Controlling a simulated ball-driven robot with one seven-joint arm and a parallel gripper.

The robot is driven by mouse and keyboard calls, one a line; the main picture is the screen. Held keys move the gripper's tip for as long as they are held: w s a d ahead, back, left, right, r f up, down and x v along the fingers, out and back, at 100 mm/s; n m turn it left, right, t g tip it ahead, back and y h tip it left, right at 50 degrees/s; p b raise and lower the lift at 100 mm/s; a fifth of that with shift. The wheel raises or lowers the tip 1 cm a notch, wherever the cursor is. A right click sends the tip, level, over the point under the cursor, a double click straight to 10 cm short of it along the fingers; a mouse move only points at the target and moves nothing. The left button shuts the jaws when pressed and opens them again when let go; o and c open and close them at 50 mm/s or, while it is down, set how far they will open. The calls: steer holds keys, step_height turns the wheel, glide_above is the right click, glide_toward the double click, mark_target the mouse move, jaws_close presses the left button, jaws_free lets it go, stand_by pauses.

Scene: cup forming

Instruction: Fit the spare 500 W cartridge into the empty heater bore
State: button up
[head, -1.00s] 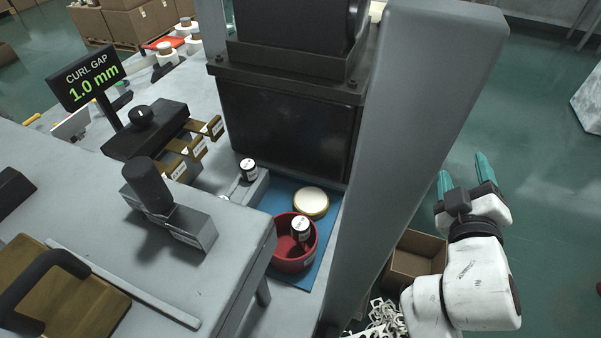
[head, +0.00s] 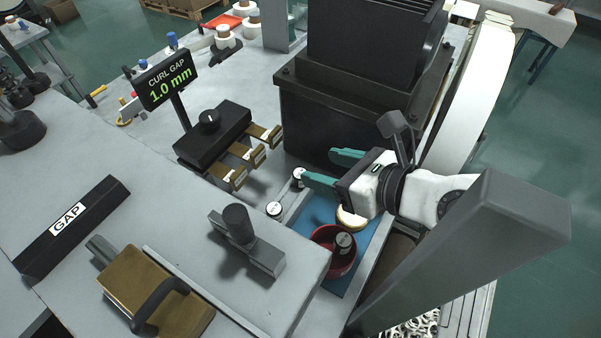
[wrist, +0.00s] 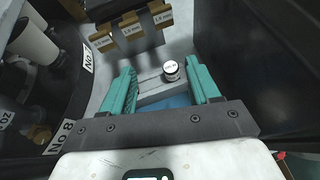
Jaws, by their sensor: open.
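A short black cylinder with a white labelled top (head: 299,177) stands by the grey bar behind the blue mat; its label is too small to read. A white-topped piece (head: 274,209) shows nearer the bench edge. Another dark white-topped cylinder (head: 344,243) stands tilted in the red bowl (head: 322,262). My gripper (head: 325,167) is open and empty, its teal fingers reaching left beside the black housing. In the wrist view, a white-topped cylinder (wrist: 171,70) appears between the fingers, beyond the palm and untouched as far as I can see. I cannot make out an empty heater bore.
The black press housing (head: 345,110) stands close behind my gripper. A grey column (head: 490,225) rises at right. Brown tagged gauge pieces (head: 246,155) project from a black knob box (head: 212,135).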

mark_target(297, 182)
steer(key=shift+g+h, duration=0.7)
steer(key=shift+h, duration=0.1)
steer(key=shift+s+d+f+p+x, duration=0.1)
steer(key=shift+d+f+p+x, duration=0.25)
steer(key=shift+x, duration=1.55)
steer(key=shift+s+d+f+p+x, duration=0.1)
steer(key=shift+d+f+p+x, duration=0.2)
steer(key=shift+x, duration=1.55)
steer(key=shift+s+d+f+p+x, duration=0.15)
steer(key=shift+f+x, duration=0.25)
steer(key=shift+x, duration=1.5)
steer(key=shift+w, duration=0.1)
steer(key=shift+c, duration=0.2)
steer(key=c, duration=1.1)
